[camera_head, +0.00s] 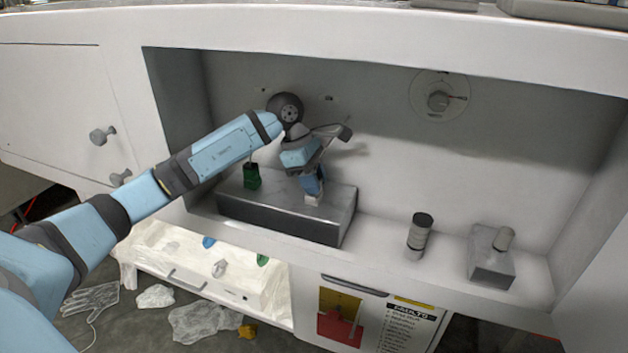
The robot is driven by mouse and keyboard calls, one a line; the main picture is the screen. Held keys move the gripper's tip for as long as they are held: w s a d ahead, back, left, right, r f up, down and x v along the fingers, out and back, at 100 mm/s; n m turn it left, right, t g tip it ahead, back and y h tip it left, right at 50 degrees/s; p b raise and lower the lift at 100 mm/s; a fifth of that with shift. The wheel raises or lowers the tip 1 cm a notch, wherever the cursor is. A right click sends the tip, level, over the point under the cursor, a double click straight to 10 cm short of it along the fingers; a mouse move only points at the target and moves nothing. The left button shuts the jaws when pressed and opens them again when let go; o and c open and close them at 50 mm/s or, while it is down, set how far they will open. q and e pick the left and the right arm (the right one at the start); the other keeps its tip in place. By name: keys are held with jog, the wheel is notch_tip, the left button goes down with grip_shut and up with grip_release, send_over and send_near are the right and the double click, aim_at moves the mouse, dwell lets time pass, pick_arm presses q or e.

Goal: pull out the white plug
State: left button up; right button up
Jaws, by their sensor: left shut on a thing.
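The white plug (313,200) is at the right part of the top of a grey metal block (275,217) inside the recess. Only its lower part shows beneath my fingers. My left gripper (313,190) reaches down from above and is shut on the white plug. I cannot tell how deep the plug sits in the block, as its foot is small in view. A green plug (251,176) stands upright on the same block, to the left and apart from my gripper. My right gripper is not in view.
A dark-topped cylinder (419,237) and a small grey block with a peg (491,258) stand on the shelf to the right. A dial (438,101) is on the back wall. The shelf between block and cylinder is clear.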

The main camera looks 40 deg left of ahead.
aim_at(320, 179)
pick_arm(q)
jog(key=shift+r, duration=0.35)
jog(key=shift+r+p, duration=1.2)
jog(key=shift+r, duration=0.45)
jog(key=shift+r, duration=0.1)
jog(key=shift+r+p, duration=1)
jog(key=shift+r, duration=0.45)
